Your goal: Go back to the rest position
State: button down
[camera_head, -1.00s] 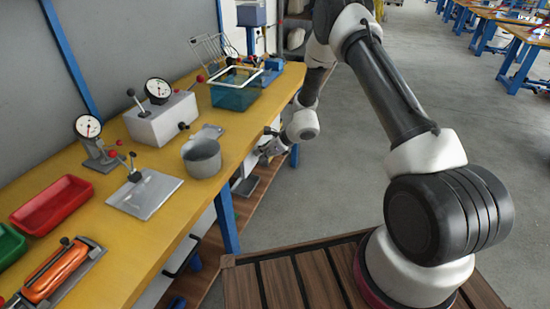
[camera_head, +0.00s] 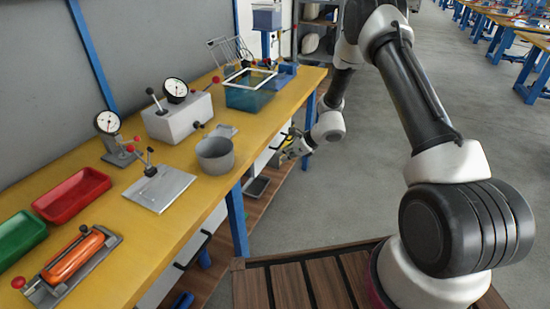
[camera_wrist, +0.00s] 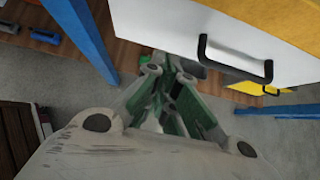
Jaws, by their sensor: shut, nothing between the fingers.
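My gripper (camera_head: 291,147) hangs beside the right edge of the yellow workbench (camera_head: 150,225), below the level of its top, with nothing in it. In the wrist view my gripper (camera_wrist: 178,95) is shut and empty, its linkages close together, near a white drawer front (camera_wrist: 200,45) with a black handle (camera_wrist: 235,62). I cannot tell whether the gripper touches the bench.
On the bench stand a grey cup (camera_head: 214,156), a teal bin (camera_head: 249,92), a red tray (camera_head: 72,194), a green tray (camera_head: 18,238), dial gauges and an orange tool (camera_head: 74,257). A blue leg (camera_head: 237,218) supports the bench. Open grey floor (camera_head: 400,150) lies to the right.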

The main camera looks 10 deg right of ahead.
jog(key=v, duration=0.8)
jog(key=s+d+r+n+g, duration=0.1)
jog(key=s+r+n+g, duration=0.15)
jog(key=s+n, duration=0.35)
jog(key=s+d+r+n+g, duration=0.1)
jog(key=s+r+n+g, duration=0.15)
jog(key=s+n, duration=0.4)
jog(key=s+d+r+n+t+h, duration=0.1)
jog(key=s+d+r+n, duration=0.3)
jog(key=s+r, duration=0.4)
jog(key=s+d+r+n+t+h, duration=0.2)
jog(key=s+d+r+n+h, duration=0.2)
jog(key=s+r, duration=0.4)
jog(key=s+d+r+n+t+h, duration=0.1)
jog(key=s+d+r+n, duration=0.3)
jog(key=s+r, duration=0.5)
notch_tip(320, 180, up, 4)
jog(key=shift+d+r+h, duration=0.1)
jog(key=shift+d+h, duration=0.25)
jog(key=shift+h, duration=0.35)
